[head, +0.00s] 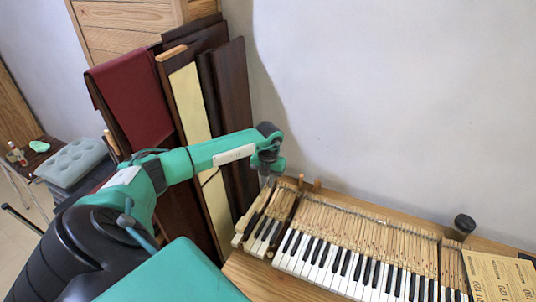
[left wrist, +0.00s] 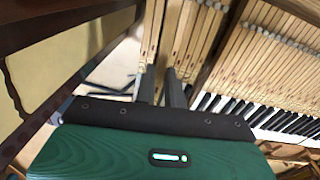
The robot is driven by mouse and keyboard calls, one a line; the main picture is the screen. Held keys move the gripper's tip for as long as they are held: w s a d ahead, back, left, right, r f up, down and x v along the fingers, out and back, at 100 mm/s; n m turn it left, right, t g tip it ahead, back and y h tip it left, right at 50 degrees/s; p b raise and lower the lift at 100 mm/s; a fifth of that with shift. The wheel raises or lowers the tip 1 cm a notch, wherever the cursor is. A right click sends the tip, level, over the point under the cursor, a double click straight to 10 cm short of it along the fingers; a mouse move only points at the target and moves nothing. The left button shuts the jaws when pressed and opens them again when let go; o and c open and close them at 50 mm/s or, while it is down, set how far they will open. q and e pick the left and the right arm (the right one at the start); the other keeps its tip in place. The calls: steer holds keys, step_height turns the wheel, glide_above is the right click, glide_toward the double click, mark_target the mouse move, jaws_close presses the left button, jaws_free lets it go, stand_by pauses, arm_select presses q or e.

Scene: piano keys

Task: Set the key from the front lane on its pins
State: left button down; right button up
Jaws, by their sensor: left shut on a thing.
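My left gripper (head: 267,182) reaches down over the left end of the keyboard. In the left wrist view its two fingers (left wrist: 162,88) are close together, shut on a wooden piano key (left wrist: 171,45). The held key is hard to separate from the pale key sticks behind it. Several loose keys (head: 258,224) lie side by side left of a dark end block (head: 283,212). The row of keys on the keyboard (head: 350,265) runs to the right from that block, with pale sticks behind white and black fronts. The pins are too small to tell. My right gripper is not in view.
A dark cup (head: 463,227) stands behind the keyboard's right end. A tan sandpaper sheet (head: 497,277) lies at the far right. Upright boards (head: 232,110) and a red panel (head: 130,95) lean on the wall beside my left arm. Bare bench wood (head: 255,278) shows at front left.

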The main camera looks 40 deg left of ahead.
mark_target(268, 196)
arm_select(q)
steer(key=shift+f+b, duration=0.35)
steer(key=shift+f, duration=0.2)
steer(key=shift+f+b, duration=0.8)
steer(key=shift+f, duration=0.5)
steer(key=shift+f+b, duration=1.25)
steer(key=shift+f, duration=0.6)
steer(key=shift+f+b, duration=0.25)
steer(key=shift+b, duration=0.25)
steer(key=shift+f+b, duration=0.3)
steer(key=shift+f, duration=0.1)
